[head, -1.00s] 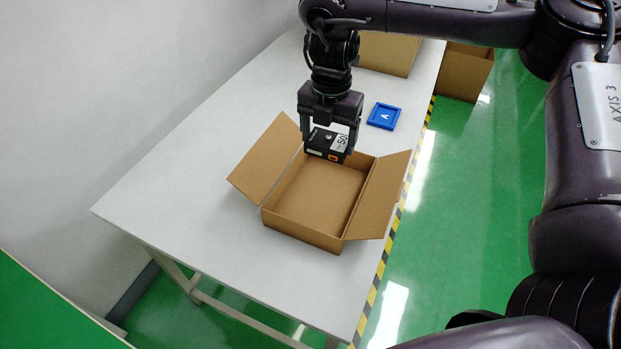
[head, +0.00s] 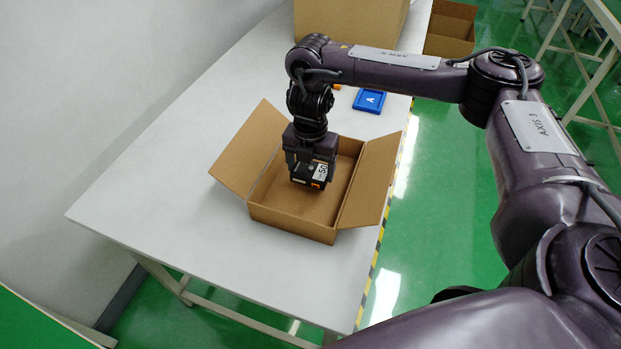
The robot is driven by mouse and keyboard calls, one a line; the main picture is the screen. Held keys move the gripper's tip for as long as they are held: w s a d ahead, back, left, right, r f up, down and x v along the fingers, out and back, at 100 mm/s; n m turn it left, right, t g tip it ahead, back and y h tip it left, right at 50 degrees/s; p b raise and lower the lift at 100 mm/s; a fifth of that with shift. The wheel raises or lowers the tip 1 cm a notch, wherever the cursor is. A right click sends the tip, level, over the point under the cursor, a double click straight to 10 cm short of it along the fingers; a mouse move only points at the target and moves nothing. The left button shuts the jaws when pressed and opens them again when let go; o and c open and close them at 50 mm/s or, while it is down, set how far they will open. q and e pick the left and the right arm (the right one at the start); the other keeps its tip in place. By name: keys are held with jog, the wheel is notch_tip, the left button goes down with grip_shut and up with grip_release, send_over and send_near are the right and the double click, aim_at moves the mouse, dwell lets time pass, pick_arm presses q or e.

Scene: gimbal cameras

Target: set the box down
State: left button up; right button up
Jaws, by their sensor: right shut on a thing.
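My right gripper (head: 311,165) points down inside the open cardboard box on the table. It is shut on a small black box (head: 308,182) with a white label and an orange mark. The open cardboard box (head: 290,222) stands on the white table with its side flaps spread out. The black box is within the walls of the cardboard box, over its floor. I cannot tell whether it touches the floor. My left gripper is not in view.
The white table (head: 175,190) has bare room to the left and front of the cardboard box. A blue tray marked A (head: 369,101) lies behind it. A larger cardboard box (head: 345,20) stands at the back. Another open carton (head: 450,28) stands beyond the table's right edge.

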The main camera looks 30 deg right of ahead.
aim_at(310, 170)
notch_tip(310, 170, down, 3)
jog(key=shift+f, duration=0.2)
jog(key=shift+w+f, duration=0.1)
jog(key=shift+f, duration=0.1)
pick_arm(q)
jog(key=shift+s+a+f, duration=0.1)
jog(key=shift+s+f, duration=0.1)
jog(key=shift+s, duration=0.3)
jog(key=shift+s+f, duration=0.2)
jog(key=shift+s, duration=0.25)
pick_arm(e)
jog(key=shift+f+b, duration=0.15)
jog(key=shift+b, duration=0.2)
jog(key=o, duration=1.1)
jog(key=shift+c, duration=0.2)
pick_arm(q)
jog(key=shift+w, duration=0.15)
